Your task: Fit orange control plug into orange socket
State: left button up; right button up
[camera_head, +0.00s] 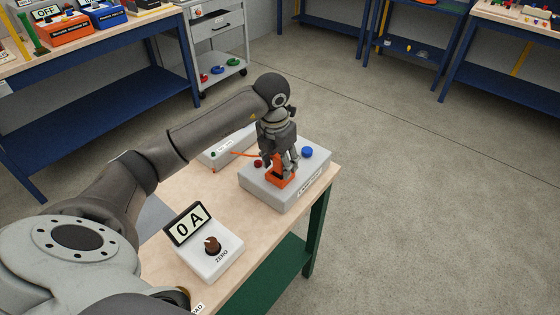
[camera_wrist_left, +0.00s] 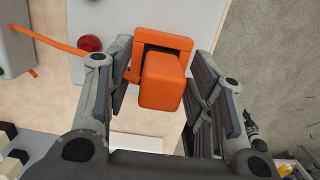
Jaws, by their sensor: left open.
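The orange control plug (camera_wrist_left: 162,82) is a rounded block that stands at the orange socket (camera_wrist_left: 178,43), a square frame with a dark opening. The plug covers part of the opening; I cannot tell how deep it sits. In the head view the orange socket (camera_head: 287,184) is on top of a grey box (camera_head: 262,186), and my gripper hides much of the plug. My left gripper (camera_wrist_left: 163,78) is open, pointing down, with one finger on each side of the plug; gaps show beside it. It also shows in the head view (camera_head: 279,165). My right gripper is not in view.
The box carries a red button (camera_head: 258,163) and a blue button (camera_head: 307,152). An orange cable (camera_head: 242,154) runs towards another grey box (camera_head: 225,149). A meter reading 0 A (camera_head: 188,223) with a brown knob (camera_head: 212,245) stands nearer on the wooden table (camera_head: 262,225).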

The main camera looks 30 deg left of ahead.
pick_arm(q)
jog(key=shift+r, duration=0.1)
jog(key=shift+r, duration=0.25)
jog(key=r, duration=0.3)
jog(key=r+b, duration=0.1)
jog(key=r, duration=0.3)
jog(key=s+r, duration=0.1)
jog(key=r, duration=0.2)
jog(key=shift+s+r+b, duration=0.1)
jog(key=shift+r+b, duration=0.2)
jog(key=shift+b, duration=0.05)
jog(key=shift+s+r, duration=0.15)
jog(key=shift+r, duration=0.35)
jog(key=shift+f, duration=0.1)
